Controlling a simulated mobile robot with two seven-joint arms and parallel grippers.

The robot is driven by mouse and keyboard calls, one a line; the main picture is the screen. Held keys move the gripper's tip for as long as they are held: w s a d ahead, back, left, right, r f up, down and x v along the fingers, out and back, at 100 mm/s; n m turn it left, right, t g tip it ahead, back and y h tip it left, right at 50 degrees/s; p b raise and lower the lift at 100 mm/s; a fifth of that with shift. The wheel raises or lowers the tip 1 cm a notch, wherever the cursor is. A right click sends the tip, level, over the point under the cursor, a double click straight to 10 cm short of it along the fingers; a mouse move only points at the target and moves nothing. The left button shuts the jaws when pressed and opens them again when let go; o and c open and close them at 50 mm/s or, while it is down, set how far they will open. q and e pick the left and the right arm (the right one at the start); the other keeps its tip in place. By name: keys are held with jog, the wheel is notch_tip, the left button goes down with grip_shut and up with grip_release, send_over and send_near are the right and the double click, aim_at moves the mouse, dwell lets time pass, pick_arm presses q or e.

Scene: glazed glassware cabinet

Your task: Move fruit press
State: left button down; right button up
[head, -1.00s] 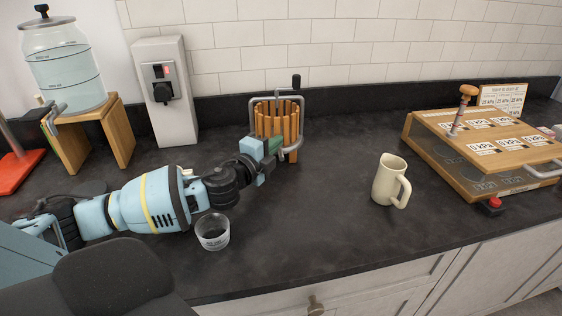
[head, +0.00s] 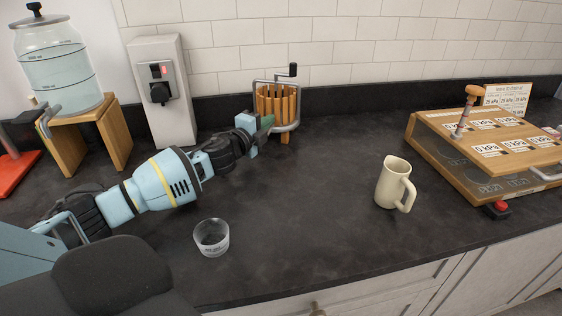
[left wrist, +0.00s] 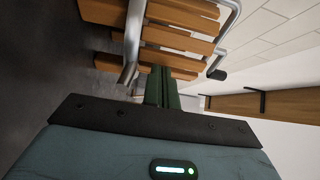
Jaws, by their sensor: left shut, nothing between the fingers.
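The fruit press (head: 275,103) stands upright on the dark counter near the back wall. It has a round basket of wooden slats, a grey metal frame and a crank on top. My left gripper (head: 266,124) is at the press's near left side, with its green fingers shut and nothing between them. In the left wrist view the shut fingers (left wrist: 160,84) point at the slats (left wrist: 172,13) and the metal frame. They are at or very near the press; exact contact cannot be told. My right gripper is not in view.
A glass beaker (head: 211,238) stands near the front edge, by my left arm. A cream mug (head: 391,184) stands right of centre. A wooden gauge box (head: 480,150) is at the right. A water dispenser (head: 60,75) and white wall unit (head: 163,90) stand at the left.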

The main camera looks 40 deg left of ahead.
pick_arm(q)
jog(key=shift+s+f, duration=0.1)
jog(key=shift+s, duration=0.05)
jog(key=shift+s, duration=0.3)
jog(key=s, duration=0.4)
jog(key=shift+s+d, duration=0.25)
jog(key=shift+s, duration=0.15)
jog(key=shift+s+d+b, duration=0.1)
jog(key=shift+s+b, duration=0.25)
jog(key=shift+s, duration=0.7)
